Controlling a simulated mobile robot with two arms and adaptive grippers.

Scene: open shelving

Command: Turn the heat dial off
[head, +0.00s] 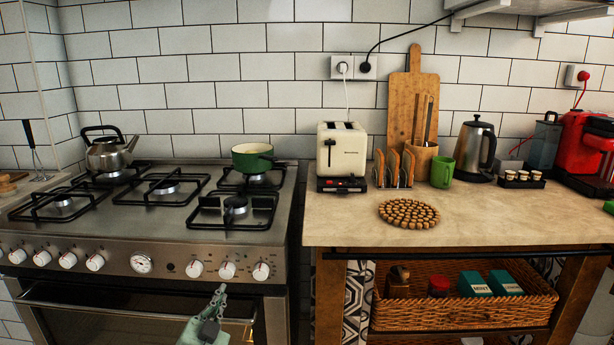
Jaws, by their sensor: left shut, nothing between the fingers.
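The stove front panel holds a row of white round dials, several on the left and three on the right. The right-hand dials are one dial (194,268), a middle dial (228,270) and an end dial (261,271). A round white gauge (141,262) sits between the two groups. I cannot tell which is the heat dial, nor read their settings. My left gripper (222,289) is shut and empty, just below the middle right-hand dial in the picture. Whether it touches the panel is unclear. A toaster (341,150) with a red-marked base stands on the counter. My right gripper is not in view.
A kettle (108,154) and a green pot (252,157) stand on the stove (135,215). The oven handle (120,305) runs below the dials.

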